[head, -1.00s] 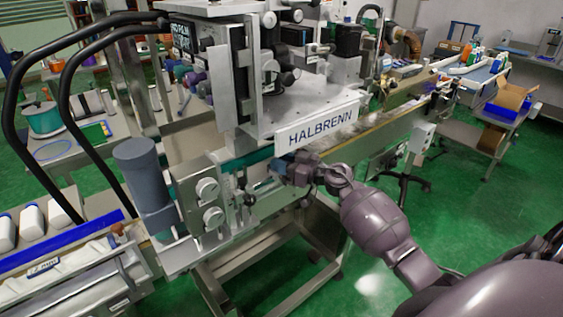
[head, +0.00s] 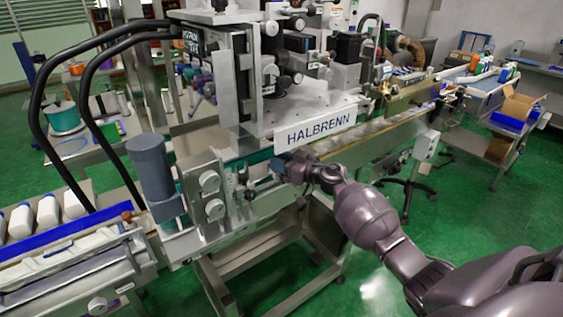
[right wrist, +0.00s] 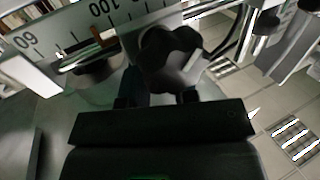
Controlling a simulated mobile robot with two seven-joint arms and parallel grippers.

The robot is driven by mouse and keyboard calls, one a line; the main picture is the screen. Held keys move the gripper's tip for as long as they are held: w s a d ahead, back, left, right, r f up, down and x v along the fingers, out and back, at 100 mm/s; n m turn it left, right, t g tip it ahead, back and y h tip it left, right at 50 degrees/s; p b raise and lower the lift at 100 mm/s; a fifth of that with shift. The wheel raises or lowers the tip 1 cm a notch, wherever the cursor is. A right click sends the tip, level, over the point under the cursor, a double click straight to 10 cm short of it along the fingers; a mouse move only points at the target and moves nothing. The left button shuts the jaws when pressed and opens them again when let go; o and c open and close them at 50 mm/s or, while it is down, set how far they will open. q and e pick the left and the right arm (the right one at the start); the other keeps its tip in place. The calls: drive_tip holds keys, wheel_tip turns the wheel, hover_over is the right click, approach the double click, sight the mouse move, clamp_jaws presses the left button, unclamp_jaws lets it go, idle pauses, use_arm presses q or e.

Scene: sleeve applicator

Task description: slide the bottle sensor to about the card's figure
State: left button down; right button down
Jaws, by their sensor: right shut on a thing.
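The right gripper (head: 296,172) is at the front rail of the labelling machine, just below the HALBRENN plate. In the right wrist view, the gripper (right wrist: 158,97) is shut at a dark lobed knob (right wrist: 170,50), which I take to be on the bottle sensor's mount. The fingers and the knob hide most of the mount. A white scale (right wrist: 66,38) with marks 60 and 100 runs behind the knob, and a thin orange-brown pointer (right wrist: 97,33) stands near the 100 end; the exact reading is unclear. I cannot make out a card's figure. The left gripper is not in view.
The HALBRENN plate (head: 316,126) hangs above the gripper. A grey cylinder (head: 150,166) and round knobs (head: 209,181) stand to the left on the machine. White bottles (head: 47,210) line the lower left.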

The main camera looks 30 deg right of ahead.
drive_tip(key=c, duration=1)
unclamp_jaws()
drive_tip(key=shift+o, duration=0.2)
drive_tip(key=shift+s+d, duration=0.1)
drive_tip(key=shift+s, duration=0.05)
drive_tip(key=v, duration=1)
drive_tip(key=shift+s+p, duration=0.25)
drive_tip(key=shift+p, duration=0.2)
drive_tip(key=shift+d, duration=0.1)
